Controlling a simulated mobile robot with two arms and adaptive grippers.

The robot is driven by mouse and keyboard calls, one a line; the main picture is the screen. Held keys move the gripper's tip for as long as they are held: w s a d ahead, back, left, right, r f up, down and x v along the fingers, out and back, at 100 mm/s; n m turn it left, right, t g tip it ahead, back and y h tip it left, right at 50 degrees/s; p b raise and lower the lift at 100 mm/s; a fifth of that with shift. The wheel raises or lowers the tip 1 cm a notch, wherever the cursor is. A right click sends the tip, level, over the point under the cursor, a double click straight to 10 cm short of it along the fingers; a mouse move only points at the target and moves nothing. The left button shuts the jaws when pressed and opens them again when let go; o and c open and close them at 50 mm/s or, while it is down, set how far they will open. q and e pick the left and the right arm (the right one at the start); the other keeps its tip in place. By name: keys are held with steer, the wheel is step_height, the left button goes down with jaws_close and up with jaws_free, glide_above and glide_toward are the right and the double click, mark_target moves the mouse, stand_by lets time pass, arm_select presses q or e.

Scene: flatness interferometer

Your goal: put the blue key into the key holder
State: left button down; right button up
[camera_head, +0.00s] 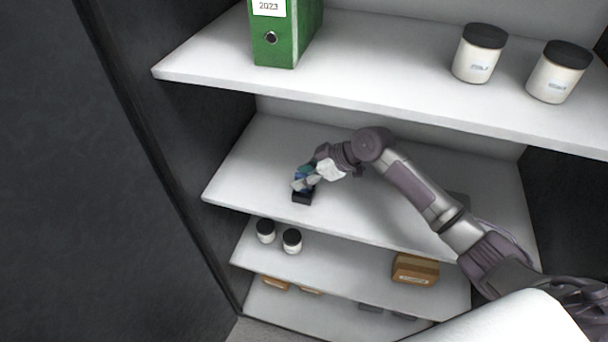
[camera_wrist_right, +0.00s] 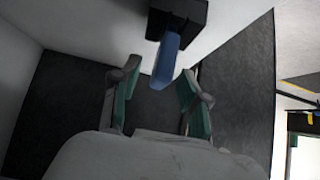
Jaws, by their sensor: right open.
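The black key holder (camera_head: 302,198) sits on the second shelf from the top, near its front left edge; it also shows at the top of the right wrist view (camera_wrist_right: 190,9). The blue key (camera_wrist_right: 166,60) sticks out of the holder toward the camera in that view. Its far end meets the holder; how deep it sits is hidden. My right gripper (camera_head: 304,180) is at the holder in the head view. In the wrist view its two green-padded fingers (camera_wrist_right: 158,84) are open, apart on either side of the key's near end, with gaps visible. My left gripper is not in view.
The shelf above holds a green binder (camera_head: 274,35) and two dark-lidded white jars (camera_head: 476,62). A lower shelf holds two small jars (camera_head: 291,241) and a brown box (camera_head: 415,268). The dark cabinet side is left of the holder. The shelf around the holder is mostly clear.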

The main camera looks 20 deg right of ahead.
steer(key=v, duration=1.2)
